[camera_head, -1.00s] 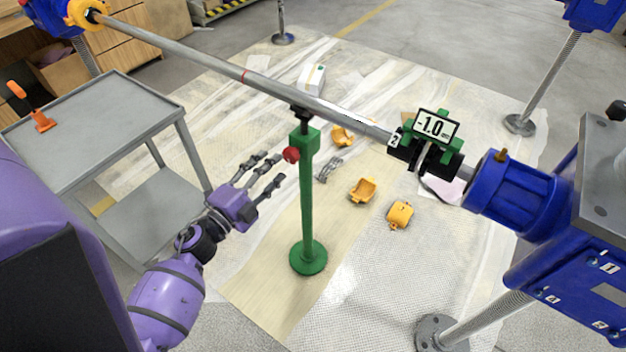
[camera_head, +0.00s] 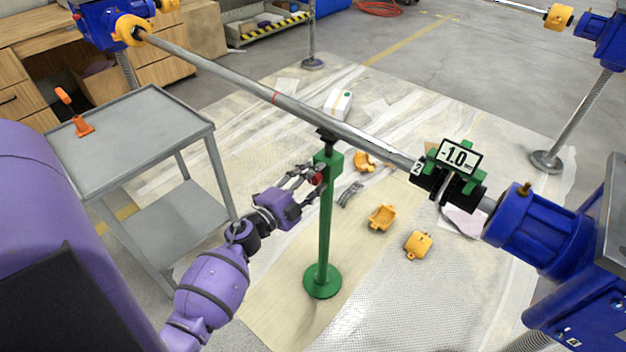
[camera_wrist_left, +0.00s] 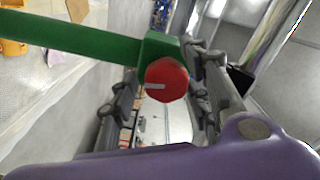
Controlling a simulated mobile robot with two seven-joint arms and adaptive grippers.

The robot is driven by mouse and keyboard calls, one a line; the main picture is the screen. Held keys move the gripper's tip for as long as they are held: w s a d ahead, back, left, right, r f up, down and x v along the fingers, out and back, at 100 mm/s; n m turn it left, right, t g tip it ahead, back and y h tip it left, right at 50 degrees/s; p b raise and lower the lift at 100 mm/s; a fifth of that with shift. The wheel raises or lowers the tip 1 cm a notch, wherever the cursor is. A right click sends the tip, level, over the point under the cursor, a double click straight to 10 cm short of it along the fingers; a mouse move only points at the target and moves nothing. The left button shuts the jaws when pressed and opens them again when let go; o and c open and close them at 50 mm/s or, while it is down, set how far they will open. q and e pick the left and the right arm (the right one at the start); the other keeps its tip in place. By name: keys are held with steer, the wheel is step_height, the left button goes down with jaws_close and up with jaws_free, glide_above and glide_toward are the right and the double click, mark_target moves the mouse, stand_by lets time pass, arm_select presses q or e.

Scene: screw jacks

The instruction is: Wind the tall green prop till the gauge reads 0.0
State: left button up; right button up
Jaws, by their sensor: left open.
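The tall green prop (camera_head: 325,225) stands upright on a round green foot, its head under the long grey shaft (camera_head: 300,108). A red knob (camera_head: 318,179) with a pale mark sits on the side of its head; the knob also shows in the left wrist view (camera_wrist_left: 166,80). The gauge (camera_head: 459,157) on the shaft's right part reads -1.0. My left gripper (camera_head: 314,180) is open, its fingers reaching around the red knob from the left. In the left wrist view the knob lies between the fingers; I cannot tell whether they touch it. My right gripper is not in view.
A grey cart (camera_head: 135,125) with an orange tool (camera_head: 80,124) on it stands left of my arm. Orange clamp pieces (camera_head: 382,217) and a white box (camera_head: 338,103) lie on the floor sheet. Blue machine housings (camera_head: 535,230) hold the shaft's right end.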

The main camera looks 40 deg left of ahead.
arm_select(q)
steer(key=shift+s, duration=0.1)
steer(key=c, duration=1)
steer(key=shift+f+m+b, duration=0.25)
steer(key=shift+m+b, duration=0.4)
steer(key=shift+m, duration=1.05)
steer(key=shift+c, duration=0.2)
steer(key=o, duration=1)
steer(key=shift+f, duration=0.1)
steer(key=shift+o, duration=0.2)
steer(key=shift+r, duration=0.25)
steer(key=s+a, duration=0.1)
steer(key=s, duration=1.1)
